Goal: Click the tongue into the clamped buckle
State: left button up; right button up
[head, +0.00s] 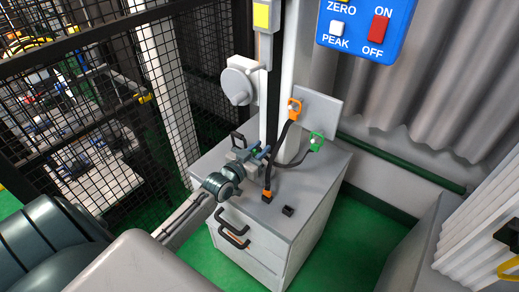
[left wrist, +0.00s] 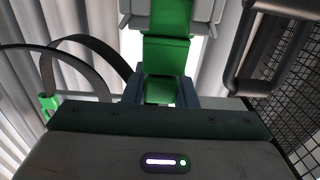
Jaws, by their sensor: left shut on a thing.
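My left gripper (head: 254,157) is at the top of the cabinet, beside the post. In the left wrist view its fingers (left wrist: 162,92) are shut on a green tongue (left wrist: 160,90). Straight ahead, a green buckle (left wrist: 168,18) shows between grey clamp jaws (left wrist: 204,10). The green parts line up and look very close or touching; I cannot tell whether the tongue is in the buckle. In the head view my gripper and wrist hide most of this. A black strap (left wrist: 100,48) loops away to a green end piece (left wrist: 47,102), which hangs on a peg (head: 316,142). My right gripper is not in view.
An orange end piece (head: 295,108) hangs on a peg; its strap runs down to an orange part (head: 267,195) in a holder. An empty-looking black holder (head: 288,211) is near the cabinet's (head: 308,205) front. A black handle (left wrist: 268,45) and mesh fence (head: 70,100) are close.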

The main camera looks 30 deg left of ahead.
pick_arm(q)
jog(key=shift+f, duration=0.2)
jog(key=o, duration=0.8)
jog(key=shift+o, duration=0.2)
jog(key=shift+s+r, duration=0.1)
jog(key=shift+s, duration=0.2)
jog(key=s+p, duration=0.1)
jog(key=s, duration=0.1)
jog(key=s+p, duration=0.1)
jog(key=p, duration=0.1)
jog(key=shift+s+a+r, duration=0.2)
jog(key=shift+s, duration=0.2)
jog(key=p, duration=0.4)
send_near(255, 153)
jog(key=w, duration=0.1)
jog(key=shift+w+f, duration=0.3)
